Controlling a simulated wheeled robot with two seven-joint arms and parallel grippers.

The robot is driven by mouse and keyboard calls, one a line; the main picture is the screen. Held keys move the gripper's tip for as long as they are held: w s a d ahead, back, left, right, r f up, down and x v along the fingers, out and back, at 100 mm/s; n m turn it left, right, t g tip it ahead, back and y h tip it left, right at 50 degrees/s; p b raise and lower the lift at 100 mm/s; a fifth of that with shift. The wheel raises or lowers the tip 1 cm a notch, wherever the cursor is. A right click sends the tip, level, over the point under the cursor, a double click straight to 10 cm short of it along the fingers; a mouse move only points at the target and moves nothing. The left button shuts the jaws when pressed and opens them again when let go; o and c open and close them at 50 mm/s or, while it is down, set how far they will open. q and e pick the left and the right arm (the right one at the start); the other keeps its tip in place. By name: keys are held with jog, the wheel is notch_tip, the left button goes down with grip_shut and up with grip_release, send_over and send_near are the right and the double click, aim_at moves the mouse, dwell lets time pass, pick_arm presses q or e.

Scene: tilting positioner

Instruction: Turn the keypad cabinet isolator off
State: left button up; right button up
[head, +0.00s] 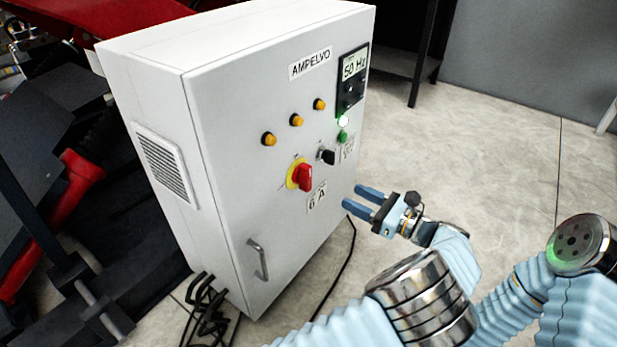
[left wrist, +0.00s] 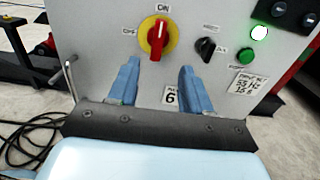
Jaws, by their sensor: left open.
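The isolator (head: 304,177) is a red rotary handle on a yellow plate, on the front door of the white cabinet (head: 232,160). In the left wrist view the isolator's handle (left wrist: 156,40) stands upright, toward the ON mark at the top; an OFF mark is to its left. My left gripper (head: 352,199) is open and empty, right of and below the isolator in the head view. In the left wrist view its two blue fingers (left wrist: 160,76) lie below the handle, one to each side, apart from it. My right gripper is not in view.
A black selector knob (head: 327,157), a lit green lamp (head: 343,121), a green button (head: 342,137) and several amber lamps (head: 297,120) surround the isolator. A metal door handle (head: 257,259) sticks out lower down. Black cables (head: 207,303) lie at the cabinet's foot. Right of the cabinet is open floor.

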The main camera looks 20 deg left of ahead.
aim_at(310, 178)
pick_arm(q)
jog(key=p+x, duration=0.1)
jog(key=x, duration=1.1)
jog(key=shift+a+f, duration=0.15)
jog(key=shift+a, duration=0.2)
jog(key=shift+c, duration=0.2)
grip_shut()
